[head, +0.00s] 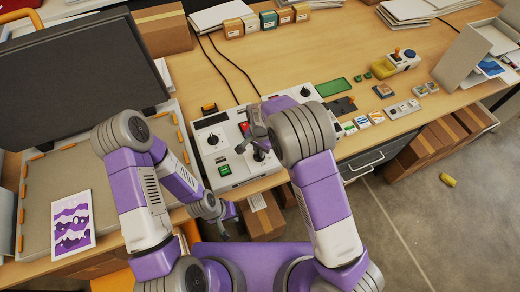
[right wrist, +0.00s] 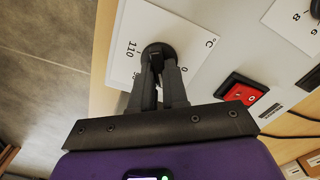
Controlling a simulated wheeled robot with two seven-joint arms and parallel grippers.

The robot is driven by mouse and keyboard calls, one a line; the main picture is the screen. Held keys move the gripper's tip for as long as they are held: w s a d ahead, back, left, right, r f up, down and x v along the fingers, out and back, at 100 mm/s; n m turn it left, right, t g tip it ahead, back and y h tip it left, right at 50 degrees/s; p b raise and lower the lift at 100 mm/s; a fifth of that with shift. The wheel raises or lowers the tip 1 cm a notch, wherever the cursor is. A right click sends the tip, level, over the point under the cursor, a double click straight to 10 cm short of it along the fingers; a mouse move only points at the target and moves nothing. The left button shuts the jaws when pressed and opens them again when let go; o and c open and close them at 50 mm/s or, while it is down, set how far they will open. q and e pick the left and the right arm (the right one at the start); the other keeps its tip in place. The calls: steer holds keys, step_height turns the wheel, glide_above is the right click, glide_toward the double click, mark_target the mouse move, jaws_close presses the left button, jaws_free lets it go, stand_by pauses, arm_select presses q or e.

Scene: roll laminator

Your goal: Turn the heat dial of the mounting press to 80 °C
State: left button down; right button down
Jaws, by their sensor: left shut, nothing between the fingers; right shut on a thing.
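The heat dial (right wrist: 158,52) is a round black knob on a white plate marked "110", "0" and "°C" in the right wrist view. My right gripper (right wrist: 160,75) is shut on it, the fingers on either side of the knob. The fingers cover the dial's lower part and I cannot read its pointer or the other marks. In the head view the dial (head: 260,155) is partly hidden under my right gripper (head: 259,140), on the pale control box (head: 232,172) of the press. My left gripper (head: 224,230) is shut and empty, low in front of the table edge.
A red switch (right wrist: 243,90) sits beside the dial plate, and a green button (head: 224,170) is nearer the front-left of the box. Another black knob (head: 212,140) stands left. Cables run behind the box. A large dark panel (head: 80,75) stands at left.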

steer(key=shift+r+m, duration=0.1)
steer(key=shift+m, duration=0.2)
steer(key=c, duration=1.1)
jaws_free()
steer(key=shift+c, duration=0.2)
step_height(320, 180, up, 8)
steer(key=shift+f, duration=0.2)
steer(key=shift+s, duration=0.1)
